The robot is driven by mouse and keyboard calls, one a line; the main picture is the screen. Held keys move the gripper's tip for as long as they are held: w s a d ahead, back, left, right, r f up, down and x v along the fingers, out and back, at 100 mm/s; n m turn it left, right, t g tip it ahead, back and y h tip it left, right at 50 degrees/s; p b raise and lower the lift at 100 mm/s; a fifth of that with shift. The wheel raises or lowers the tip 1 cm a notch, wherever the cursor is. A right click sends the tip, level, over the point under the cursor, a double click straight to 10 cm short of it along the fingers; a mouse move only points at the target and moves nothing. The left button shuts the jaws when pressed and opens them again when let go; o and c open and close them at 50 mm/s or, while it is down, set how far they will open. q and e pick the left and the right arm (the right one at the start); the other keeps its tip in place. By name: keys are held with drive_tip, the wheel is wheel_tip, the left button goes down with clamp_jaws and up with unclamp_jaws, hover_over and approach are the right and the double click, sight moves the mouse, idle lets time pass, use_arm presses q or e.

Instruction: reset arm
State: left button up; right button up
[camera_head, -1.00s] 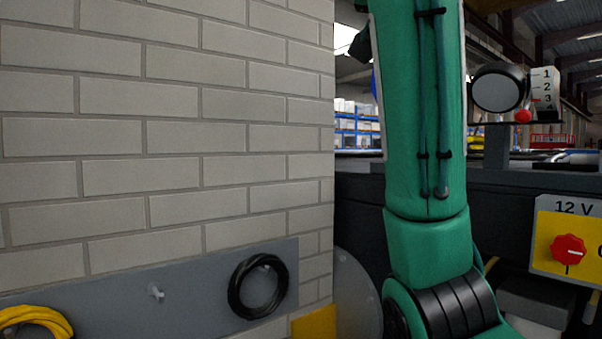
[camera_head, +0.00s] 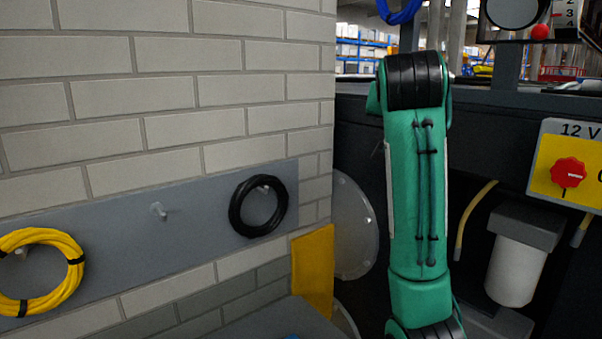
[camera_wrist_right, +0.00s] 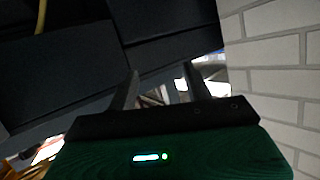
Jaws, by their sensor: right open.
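My green arm (camera_head: 417,190) stands upright in the head view, right of the brick wall, with a black-banded joint at its top and another at the bottom edge. No gripper shows in the head view. In the right wrist view, my right gripper (camera_wrist_right: 160,72) has its two fingers apart with nothing between them. Dark panels lie beyond and to the left of the fingers, and pale brick is to the right. My left gripper is out of view.
A grey board (camera_head: 130,240) on the brick wall (camera_head: 165,90) holds a yellow cable coil (camera_head: 72,245) and a black coil (camera_head: 236,218). A dark chassis (camera_head: 475,130) stands behind my arm. A 12 V switch box (camera_head: 545,175) with a red knob (camera_head: 568,172) is at right.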

drive_tip(key=s+d+f+n+g+y, duration=0.1)
drive_tip(key=s+f+g, duration=0.1)
drive_tip(key=f, duration=1.2)
drive_tip(key=s+d+f+n+g, duration=0.1)
drive_tip(key=s+d+f, duration=0.1)
drive_tip(key=f, duration=1.1)
drive_tip(key=s+d+f+n+g+y, duration=0.1)
drive_tip(key=s+f+g, duration=0.15)
drive_tip(key=f, duration=1.15)
drive_tip(key=s+d+f+n+g+y, duration=0.1)
drive_tip(key=s+f+n+g, duration=0.15)
drive_tip(key=s+f, duration=1.8)
drive_tip(key=s+f+n+g, duration=0.1)
drive_tip(key=s+f+g, duration=0.1)
drive_tip(key=s, duration=1.2)
wheel_tip(320, 180, down, 32)
drive_tip(key=s+r+g, duration=0.1)
drive_tip(key=s+d+f+g, duration=0.1)
drive_tip(key=s+d+f, duration=0.2)
drive_tip(key=s+f, duration=1.6)
drive_tip(key=shift+f+g+y, duration=0.15)
drive_tip(key=shift+g+y, duration=0.15)
